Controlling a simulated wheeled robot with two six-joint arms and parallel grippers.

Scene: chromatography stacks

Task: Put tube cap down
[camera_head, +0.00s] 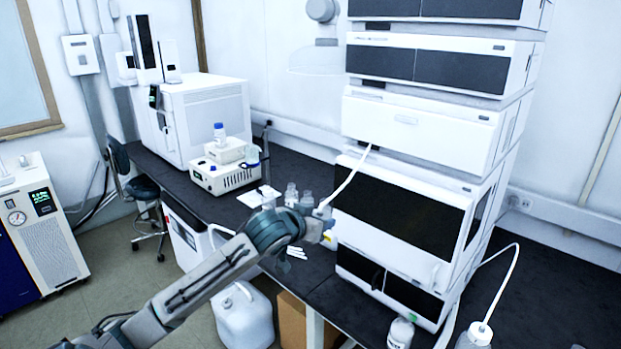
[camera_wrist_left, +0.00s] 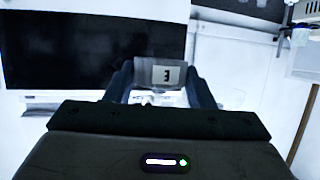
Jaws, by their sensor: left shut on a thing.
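My left gripper (camera_head: 325,222) is at the front left of the white instrument stack, above the dark bench. It is shut on the white tube cap (camera_head: 322,211), where the white tube (camera_head: 346,184) from the stack ends. In the left wrist view, a pale piece with a small white label (camera_wrist_left: 165,75) shows between the two fingers (camera_wrist_left: 162,85). Its lower part is hidden by the gripper body. My right gripper is not in view.
Small clear bottles (camera_head: 291,194) stand on the bench behind my left gripper. Small white pieces (camera_head: 296,252) lie on the bench in front of it. The instrument stack (camera_head: 420,120) rises close on the right. Another capped bottle with a tube (camera_head: 480,334) stands at lower right.

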